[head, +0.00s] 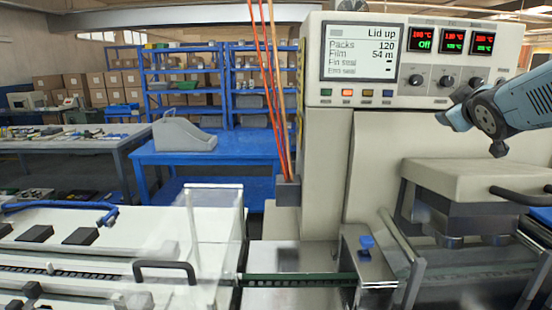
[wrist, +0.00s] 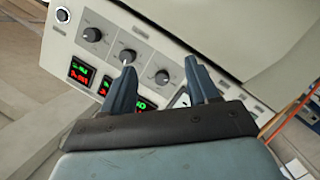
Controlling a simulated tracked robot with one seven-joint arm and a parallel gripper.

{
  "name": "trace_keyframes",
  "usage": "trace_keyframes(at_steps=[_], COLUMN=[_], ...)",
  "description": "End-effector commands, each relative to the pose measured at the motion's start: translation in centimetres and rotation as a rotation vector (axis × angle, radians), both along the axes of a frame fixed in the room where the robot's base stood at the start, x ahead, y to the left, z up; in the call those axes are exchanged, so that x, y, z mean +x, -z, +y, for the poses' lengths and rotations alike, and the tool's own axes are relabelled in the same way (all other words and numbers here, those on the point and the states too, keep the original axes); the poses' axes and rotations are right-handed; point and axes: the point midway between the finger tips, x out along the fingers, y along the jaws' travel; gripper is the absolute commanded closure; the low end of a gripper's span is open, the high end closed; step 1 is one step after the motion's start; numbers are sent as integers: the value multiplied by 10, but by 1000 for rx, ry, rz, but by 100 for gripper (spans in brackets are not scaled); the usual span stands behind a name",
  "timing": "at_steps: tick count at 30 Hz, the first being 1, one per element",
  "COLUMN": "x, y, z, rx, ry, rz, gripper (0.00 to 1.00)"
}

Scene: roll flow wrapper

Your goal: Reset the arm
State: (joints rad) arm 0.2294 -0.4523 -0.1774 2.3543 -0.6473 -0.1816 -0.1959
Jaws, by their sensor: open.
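My gripper (head: 458,110) is at the right in the head view, in front of the wrapper's cream housing, just below the control panel (head: 408,62). In the wrist view, the two blue fingers of my gripper (wrist: 162,72) stand apart with nothing between them. Past the fingers, the control panel (wrist: 112,44) shows tilted, with its black knobs and lit temperature displays, partly hidden by the fingers. The gripper looks apart from the panel, but the exact gap cannot be told. The screen (head: 359,52) reads "Lid up", packs 120, film 54 m.
A cream sealing unit (head: 480,185) with black handles stands below my arm. A clear cover (head: 214,235) with a black handle stands over the infeed at left. A blue knob (head: 366,243) sits on a metal bracket. Orange cords (head: 270,90) hang beside the housing. A blue table (head: 215,155) stands behind.

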Motion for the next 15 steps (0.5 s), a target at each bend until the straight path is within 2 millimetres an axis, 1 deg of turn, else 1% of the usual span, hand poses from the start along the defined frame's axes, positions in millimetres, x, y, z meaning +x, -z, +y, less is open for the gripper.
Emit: trace_keyframes(at_steps=[1, 5, 8, 12, 15], x=[-8, -34, -58, -99, -129], y=[7, 37, 61, 95, 116], z=[10, 37, 61, 100, 128], rx=[56, 215, 336, 489, 582], ry=[21, 84, 124, 163, 182], rz=[33, 151, 254, 418, 536], gripper=[40, 40, 40, 40, 40])
